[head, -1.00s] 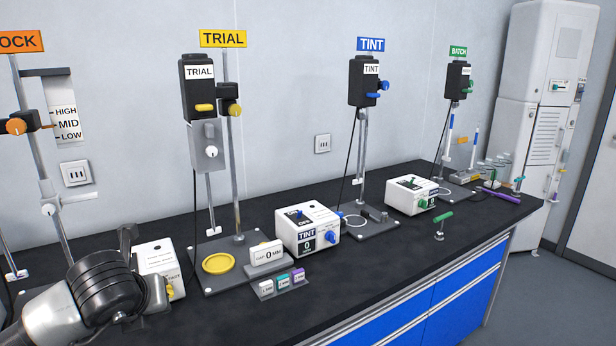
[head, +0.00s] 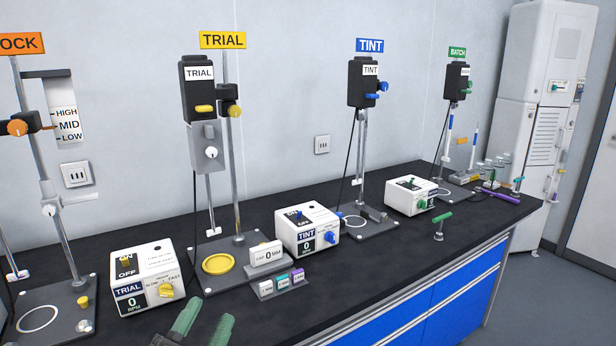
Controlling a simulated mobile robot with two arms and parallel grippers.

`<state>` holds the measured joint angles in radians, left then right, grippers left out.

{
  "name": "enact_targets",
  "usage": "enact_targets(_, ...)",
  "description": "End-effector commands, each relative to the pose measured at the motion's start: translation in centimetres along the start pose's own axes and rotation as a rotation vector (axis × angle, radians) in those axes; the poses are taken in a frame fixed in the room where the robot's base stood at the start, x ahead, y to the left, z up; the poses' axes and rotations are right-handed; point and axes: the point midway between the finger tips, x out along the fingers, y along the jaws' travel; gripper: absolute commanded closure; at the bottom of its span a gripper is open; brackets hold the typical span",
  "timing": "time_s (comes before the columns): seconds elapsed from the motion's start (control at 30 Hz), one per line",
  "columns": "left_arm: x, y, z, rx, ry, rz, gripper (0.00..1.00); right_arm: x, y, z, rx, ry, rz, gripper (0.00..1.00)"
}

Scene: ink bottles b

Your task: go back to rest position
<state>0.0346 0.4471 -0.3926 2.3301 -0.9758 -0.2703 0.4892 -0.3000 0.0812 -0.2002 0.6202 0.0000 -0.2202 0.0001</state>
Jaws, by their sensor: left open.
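My left gripper (head: 202,326) shows at the bottom edge of the head view, left of the middle. My right gripper is not in view.
A dark bench (head: 360,270) runs across the view. The TRIAL stand with a yellow dish (head: 218,264), TINT box (head: 307,230) and BATCH box (head: 411,195) stand along it. Small labelled blocks (head: 283,282) lie near the front. A white cabinet (head: 545,120) stands far right.

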Motion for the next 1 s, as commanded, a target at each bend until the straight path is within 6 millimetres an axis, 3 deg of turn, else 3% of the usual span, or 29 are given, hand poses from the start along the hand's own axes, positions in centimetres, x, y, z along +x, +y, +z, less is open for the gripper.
enact_targets(0.1,-4.4,0.5,6.3,-0.179,-0.419,-0.064,0.57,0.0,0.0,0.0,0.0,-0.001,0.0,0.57)
enact_targets(0.2,-9.9,2.6,10.6,-0.303,-0.783,-0.038,0.57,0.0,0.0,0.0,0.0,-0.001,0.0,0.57)
enact_targets(0.3,-15.5,5.1,12.6,-0.398,-1.076,0.041,0.57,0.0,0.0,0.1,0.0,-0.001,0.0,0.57)
enact_targets(0.5,-24.1,9.0,12.6,-0.528,-1.458,0.234,0.57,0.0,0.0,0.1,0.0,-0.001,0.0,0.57)
enact_targets(0.77,-32.2,12.1,9.2,-0.664,-1.772,0.509,0.57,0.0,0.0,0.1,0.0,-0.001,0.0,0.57)
enact_targets(1.0,-33.9,16.8,14.2,-0.654,-1.79,0.52,0.57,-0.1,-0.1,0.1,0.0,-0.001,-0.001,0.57)
